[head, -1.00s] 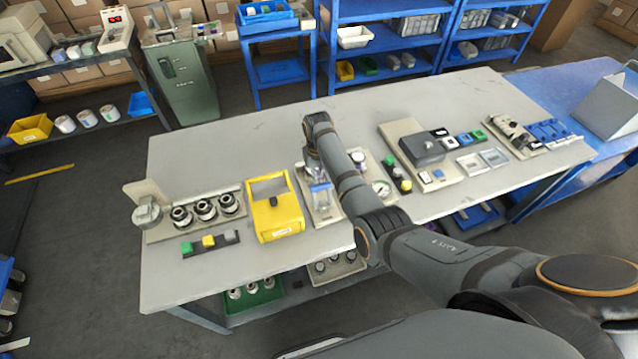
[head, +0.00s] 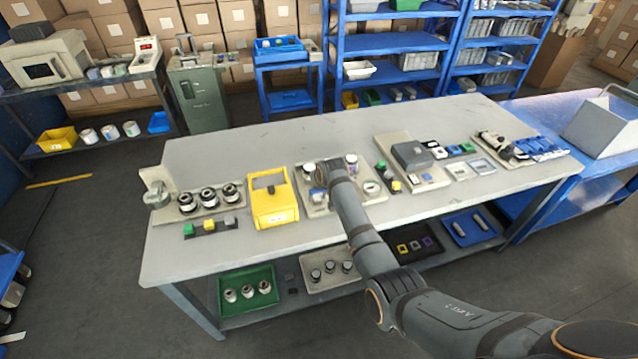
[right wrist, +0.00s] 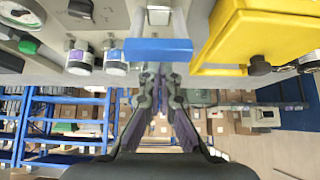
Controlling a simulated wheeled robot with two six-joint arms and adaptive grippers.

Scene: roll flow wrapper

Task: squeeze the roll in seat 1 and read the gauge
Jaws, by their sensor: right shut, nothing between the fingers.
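Several dark-centred rolls stand in a row on a grey rack (head: 170,213) at the bench's left; one roll (head: 207,198) is mid-row. Seat numbers are not legible. A round white gauge (head: 371,187) lies on the beige panel at mid-bench and shows in the right wrist view (right wrist: 18,42); its reading is too small to tell. Two small white rolls, one here (right wrist: 80,57) and one here (right wrist: 115,60), are beside a blue bar (right wrist: 158,49). My right gripper (right wrist: 160,78) is shut and empty, just below the blue bar in that view. My left gripper is not in view.
A yellow holder (head: 272,206) stands between the rack and the panel. Coloured buttons (head: 209,226) sit in front of the rack. A dark-topped device (head: 411,155) is right of the panel. The bench (head: 250,150) is clear along its back.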

